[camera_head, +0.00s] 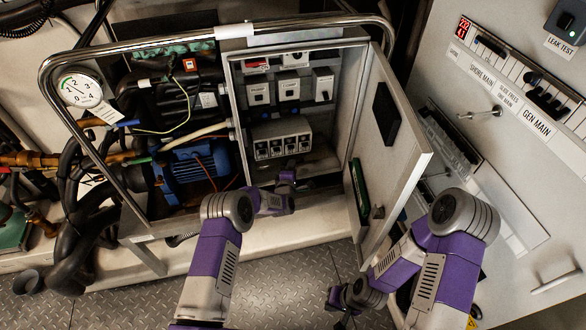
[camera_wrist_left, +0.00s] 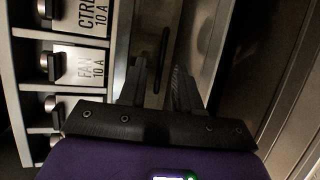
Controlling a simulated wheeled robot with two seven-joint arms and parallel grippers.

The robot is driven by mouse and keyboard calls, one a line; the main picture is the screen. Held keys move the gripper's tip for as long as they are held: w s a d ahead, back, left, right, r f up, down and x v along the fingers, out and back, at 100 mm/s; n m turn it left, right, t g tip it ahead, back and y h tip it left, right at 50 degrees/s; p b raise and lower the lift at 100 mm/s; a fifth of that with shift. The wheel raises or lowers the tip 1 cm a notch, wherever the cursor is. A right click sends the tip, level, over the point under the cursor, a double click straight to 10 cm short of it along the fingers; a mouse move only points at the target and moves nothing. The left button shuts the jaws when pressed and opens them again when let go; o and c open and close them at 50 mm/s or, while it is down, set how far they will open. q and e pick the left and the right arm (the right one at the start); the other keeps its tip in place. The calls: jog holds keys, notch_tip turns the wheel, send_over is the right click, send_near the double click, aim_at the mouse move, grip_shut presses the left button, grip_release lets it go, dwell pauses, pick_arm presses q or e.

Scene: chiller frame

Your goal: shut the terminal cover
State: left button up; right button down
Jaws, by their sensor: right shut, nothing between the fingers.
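The open cabinet (camera_head: 352,75) holds a breaker block (camera_head: 268,132). Below it lies a pale strip (camera_head: 322,163), which may be the terminal cover; I cannot tell its angle. In the left wrist view a pale panel (camera_wrist_left: 205,38) and a dark bar (camera_wrist_left: 163,58) lie beside the labelled breakers (camera_wrist_left: 84,66). My left gripper (camera_head: 287,176) is inside the cabinet's lower part, just below the breaker block. Its fingers (camera_wrist_left: 158,88) are apart, with nothing clearly between them. My right gripper (camera_head: 338,298) is shut and empty, low near the bottom of the cabinet door (camera_head: 392,150).
The cabinet door stands swung open to the right. A metal tube rail (camera_head: 130,45) runs around the frame. A blue motor (camera_head: 195,170) and hoses are left of the cabinet. A switch panel (camera_head: 510,100) stands at the right. The tread-plate floor (camera_head: 285,285) looks clear.

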pick_arm(q)
jog(key=shift+b+x, duration=0.4)
jog(key=shift+x, duration=0.85)
jog(key=shift+c, duration=0.5)
grip_shut()
